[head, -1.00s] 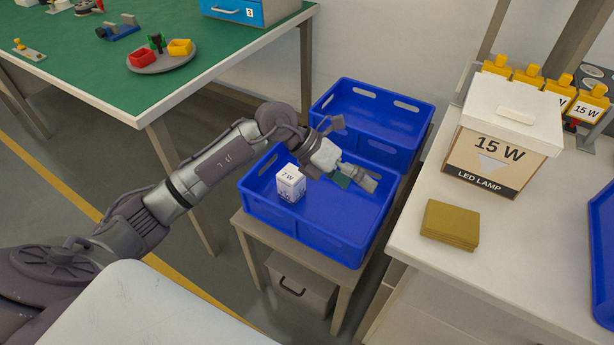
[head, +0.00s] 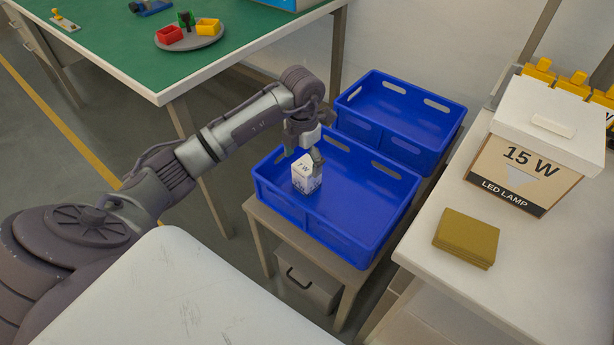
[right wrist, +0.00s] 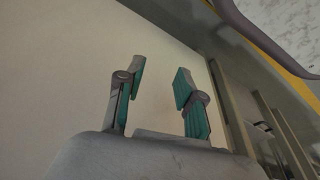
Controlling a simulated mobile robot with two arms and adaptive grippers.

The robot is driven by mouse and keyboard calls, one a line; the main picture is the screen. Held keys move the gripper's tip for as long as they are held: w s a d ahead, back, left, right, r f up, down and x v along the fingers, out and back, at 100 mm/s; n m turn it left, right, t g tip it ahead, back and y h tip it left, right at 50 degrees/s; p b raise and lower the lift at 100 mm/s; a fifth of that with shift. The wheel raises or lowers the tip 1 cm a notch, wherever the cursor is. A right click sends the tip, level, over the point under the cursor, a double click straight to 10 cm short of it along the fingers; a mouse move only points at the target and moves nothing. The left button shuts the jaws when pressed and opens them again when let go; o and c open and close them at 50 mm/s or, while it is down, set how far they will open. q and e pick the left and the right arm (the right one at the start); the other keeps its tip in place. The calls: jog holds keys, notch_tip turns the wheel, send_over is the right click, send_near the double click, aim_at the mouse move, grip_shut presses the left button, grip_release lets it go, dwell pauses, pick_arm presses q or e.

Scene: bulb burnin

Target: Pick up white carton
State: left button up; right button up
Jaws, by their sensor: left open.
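The white carton (head: 306,179), with dark printing and a "W" mark, stands in the near blue crate (head: 342,243), toward its left side. My left gripper (head: 304,156) is open and points down right over the carton, with its fingers at the carton's top. Whether the fingers touch it cannot be told. My right gripper (right wrist: 157,80) shows only in the right wrist view, with its fingers apart and nothing between them.
A second blue crate (head: 401,117) stands behind, empty. On the white bench at right are a 15 W LED lamp box (head: 518,175) and a stack of mustard pads (head: 466,238). A green-topped table (head: 105,50) is at upper left.

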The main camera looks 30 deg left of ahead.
aim_at(303, 181)
pick_arm(q)
jog(key=f, duration=0.3)
jog(key=d+f, duration=0.1)
jog(key=shift+w+f+b, duration=0.25)
jog(key=shift+f+b, duration=0.1)
jog(key=shift+b, duration=0.05)
jog(key=shift+f, duration=0.3)
pick_arm(e)
jog(key=r, duration=0.3)
jog(key=shift+w, duration=0.35)
pick_arm(q)
jog(key=c, duration=1.3)
jog(key=shift+r, duration=0.15)
